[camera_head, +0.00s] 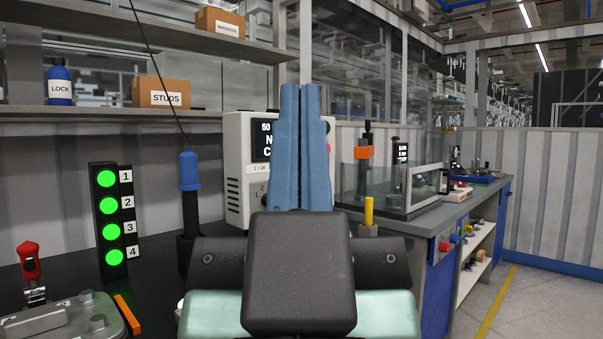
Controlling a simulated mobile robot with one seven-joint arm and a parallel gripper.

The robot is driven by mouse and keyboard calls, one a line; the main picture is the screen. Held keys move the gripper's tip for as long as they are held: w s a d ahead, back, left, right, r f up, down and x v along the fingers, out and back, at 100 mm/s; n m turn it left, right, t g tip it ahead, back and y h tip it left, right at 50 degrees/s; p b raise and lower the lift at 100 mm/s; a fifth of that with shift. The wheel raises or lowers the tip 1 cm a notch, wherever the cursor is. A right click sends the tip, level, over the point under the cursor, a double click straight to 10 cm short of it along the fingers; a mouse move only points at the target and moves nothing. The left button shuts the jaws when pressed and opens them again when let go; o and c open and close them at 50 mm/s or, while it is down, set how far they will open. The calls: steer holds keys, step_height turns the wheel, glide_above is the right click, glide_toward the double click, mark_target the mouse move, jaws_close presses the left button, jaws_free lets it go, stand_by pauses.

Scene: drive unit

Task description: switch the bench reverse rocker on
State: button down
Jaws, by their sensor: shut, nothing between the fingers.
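My gripper (300,92) stands in the middle of the view, its two blue fingers pointing up and pressed together with nothing between them. Behind the fingers is a white bench unit (238,135) with a dark display, partly covered by them. Small dark markings with the figure 1 show low on its front, and a red and a green spot show at its right edge. I cannot make out a reverse rocker; part of the unit's front is hidden behind my fingers. I cannot tell whether the fingers touch the unit.
A black indicator tower (106,220) with lit green lamps stands left, beside a blue-topped upright tool (189,185). A red-handled lever (30,262) is at the lower left. A yellow post (369,210) and a clear-walled case (426,184) stand right. Shelves (150,35) hang above left.

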step_height(320, 180, up, 28)
steer(key=p, duration=2.5)
steer(key=shift+w, duration=0.15)
